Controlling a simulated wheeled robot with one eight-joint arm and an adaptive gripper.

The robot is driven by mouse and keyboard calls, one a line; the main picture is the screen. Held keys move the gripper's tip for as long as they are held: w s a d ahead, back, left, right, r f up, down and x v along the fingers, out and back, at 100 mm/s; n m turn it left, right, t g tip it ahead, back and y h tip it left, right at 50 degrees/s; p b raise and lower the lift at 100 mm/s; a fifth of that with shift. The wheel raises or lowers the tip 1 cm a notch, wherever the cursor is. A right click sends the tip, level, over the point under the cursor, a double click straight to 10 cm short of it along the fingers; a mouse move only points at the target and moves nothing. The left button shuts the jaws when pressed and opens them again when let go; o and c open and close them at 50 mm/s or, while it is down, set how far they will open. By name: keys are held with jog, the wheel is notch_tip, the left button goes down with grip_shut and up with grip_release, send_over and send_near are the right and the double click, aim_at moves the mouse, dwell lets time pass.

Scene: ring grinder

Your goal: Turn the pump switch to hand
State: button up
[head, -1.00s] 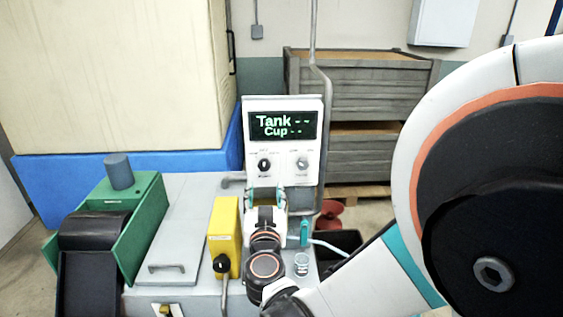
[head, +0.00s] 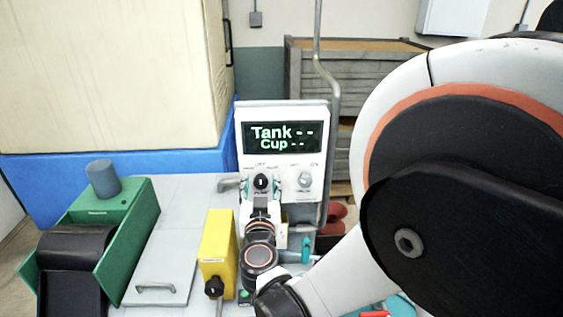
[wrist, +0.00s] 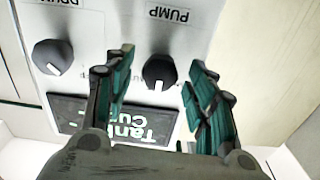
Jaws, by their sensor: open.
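The pump switch is a black knob (head: 261,182) with a white mark, on the lower left of the upright control panel (head: 312,208). In the wrist view, which is upside down, the knob (wrist: 159,72) sits under the PUMP label, its white mark pointing toward the display. My gripper (wrist: 162,57) is open, with one teal finger on each side of the knob. Gaps show between knob and fingers, so it is not gripped. In the head view my gripper (head: 262,185) is in front of the panel and partly covers the small position labels, which are too small to read.
A second knob (head: 305,180), labelled DRUM (wrist: 52,57) in the wrist view, is beside the pump switch. The display (head: 280,138) is above both. A yellow box (head: 217,250) stands left of my wrist, and a grey pipe (head: 331,120) runs right of the panel.

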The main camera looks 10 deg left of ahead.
jog(key=shift+w, duration=0.1)
jog(key=c, duration=1.1)
jog(key=shift+o, duration=0.2)
jog(key=shift+n, duration=0.3)
jog(key=n+b, duration=0.1)
jog(key=n, duration=0.3)
jog(key=shift+n+b, duration=0.3)
jog(key=shift+b, duration=0.1)
jog(key=n+b, duration=0.1)
jog(key=n, duration=0.4)
jog(key=shift+a, duration=0.1)
jog(key=shift+n, duration=0.4)
